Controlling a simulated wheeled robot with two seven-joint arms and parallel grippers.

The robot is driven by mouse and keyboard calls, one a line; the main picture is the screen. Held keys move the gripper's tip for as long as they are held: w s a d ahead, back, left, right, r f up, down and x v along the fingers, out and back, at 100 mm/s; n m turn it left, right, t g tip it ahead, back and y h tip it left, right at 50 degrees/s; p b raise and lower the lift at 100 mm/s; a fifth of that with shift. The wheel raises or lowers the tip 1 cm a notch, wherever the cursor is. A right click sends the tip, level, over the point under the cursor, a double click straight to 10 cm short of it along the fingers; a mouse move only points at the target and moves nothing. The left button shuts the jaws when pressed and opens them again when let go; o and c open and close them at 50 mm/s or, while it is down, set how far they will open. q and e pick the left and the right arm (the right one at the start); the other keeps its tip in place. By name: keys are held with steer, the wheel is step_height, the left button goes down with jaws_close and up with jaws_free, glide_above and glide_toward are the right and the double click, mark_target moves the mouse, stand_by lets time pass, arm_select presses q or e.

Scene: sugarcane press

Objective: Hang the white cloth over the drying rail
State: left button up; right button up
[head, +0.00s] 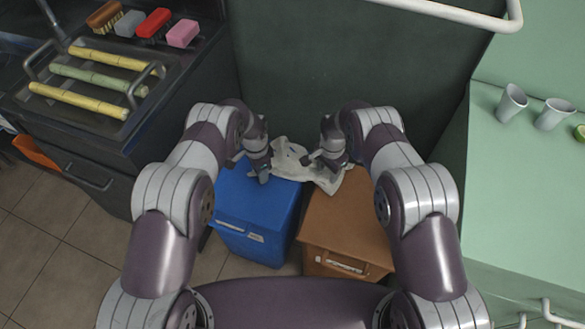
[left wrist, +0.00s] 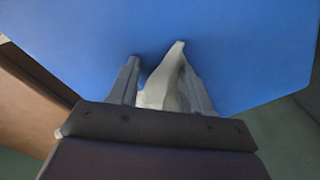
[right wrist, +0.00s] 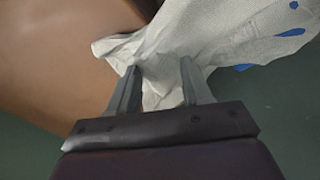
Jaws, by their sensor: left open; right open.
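The white cloth (head: 297,168) lies crumpled across the back of the blue bin (head: 243,205) and the brown bin (head: 340,225). In the right wrist view the cloth (right wrist: 215,40) shows some blue marks. My left gripper (head: 260,175) is open over the blue bin at the cloth's left end; a pale fold of cloth (left wrist: 168,85) shows between its fingers. My right gripper (head: 313,160) is open at the cloth's right part, with cloth beneath and between its fingers. The white drying rail (head: 450,12) is at the top right, above and away from both grippers.
A dark counter at left holds a tray (head: 85,80) of cane stalks and several brushes (head: 130,22). A green counter (head: 520,180) at right holds two cups (head: 512,101) and a cut lime (head: 580,132). A dark green panel (head: 350,60) stands behind the bins.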

steer(key=shift+f, duration=0.1)
arm_select(q)
jaws_close()
arm_select(e)
jaws_close()
